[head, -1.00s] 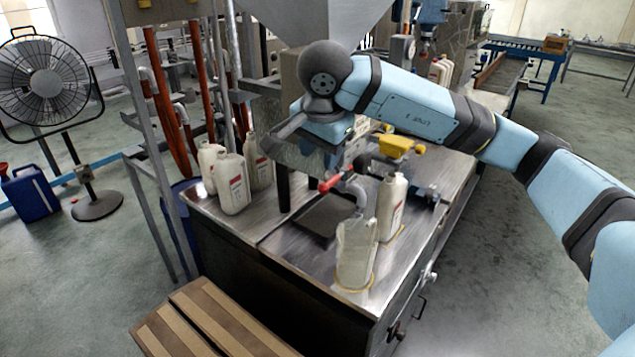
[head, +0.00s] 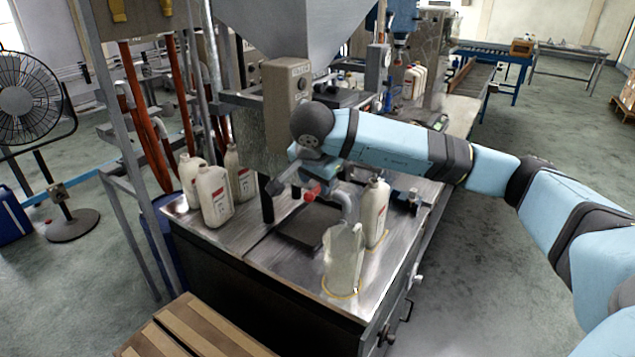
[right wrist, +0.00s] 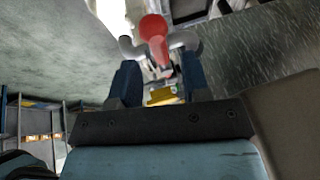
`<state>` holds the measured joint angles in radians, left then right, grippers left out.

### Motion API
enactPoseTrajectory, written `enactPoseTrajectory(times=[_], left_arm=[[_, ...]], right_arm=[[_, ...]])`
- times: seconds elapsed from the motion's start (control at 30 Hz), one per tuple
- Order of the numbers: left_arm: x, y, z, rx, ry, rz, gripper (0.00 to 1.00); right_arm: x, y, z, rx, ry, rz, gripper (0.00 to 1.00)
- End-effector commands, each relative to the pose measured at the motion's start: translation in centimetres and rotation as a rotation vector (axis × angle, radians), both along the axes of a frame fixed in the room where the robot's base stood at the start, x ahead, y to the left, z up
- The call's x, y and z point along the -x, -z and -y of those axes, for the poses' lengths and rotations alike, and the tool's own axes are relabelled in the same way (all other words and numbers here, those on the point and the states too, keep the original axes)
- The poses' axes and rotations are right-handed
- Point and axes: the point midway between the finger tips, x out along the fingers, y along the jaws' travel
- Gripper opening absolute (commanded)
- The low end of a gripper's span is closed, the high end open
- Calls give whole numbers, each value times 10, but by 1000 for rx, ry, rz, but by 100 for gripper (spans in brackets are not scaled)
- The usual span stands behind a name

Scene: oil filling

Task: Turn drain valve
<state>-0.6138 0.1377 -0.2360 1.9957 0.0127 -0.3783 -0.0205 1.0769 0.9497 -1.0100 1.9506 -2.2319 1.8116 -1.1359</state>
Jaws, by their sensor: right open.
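The drain valve is a grey bent pipe (head: 347,203) with a red handle (head: 312,190), above the filling bench. My right gripper (head: 300,178) is right at the handle in the head view and partly hides the valve. In the right wrist view the red handle (right wrist: 153,28) stands just past the two dark blue fingers (right wrist: 158,82), in line with the gap between them. The fingers are apart, and I see nothing clamped in them. I cannot tell whether they touch the handle. My left gripper is not in view.
Several white bottles (head: 214,196) stand at the bench's left. A steel hopper (head: 290,35) hangs above. A slatted wooden step (head: 190,330) is in front.

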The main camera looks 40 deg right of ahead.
Motion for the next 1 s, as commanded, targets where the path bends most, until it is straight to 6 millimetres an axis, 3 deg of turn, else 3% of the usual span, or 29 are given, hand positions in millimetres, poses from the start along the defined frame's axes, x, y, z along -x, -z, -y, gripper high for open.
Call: enactPoseTrajectory(times=[0.2,0.5,0.7,1.0], left_arm=[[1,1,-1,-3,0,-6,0],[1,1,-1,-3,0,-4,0],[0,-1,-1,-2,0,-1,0],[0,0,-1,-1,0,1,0]], right_arm=[[-6,17,5,0,0,-1,43],[-7,20,6,0,0,0,43],[-7,19,6,0,0,0,0],[-6,20,6,-1,-12,0,0]])
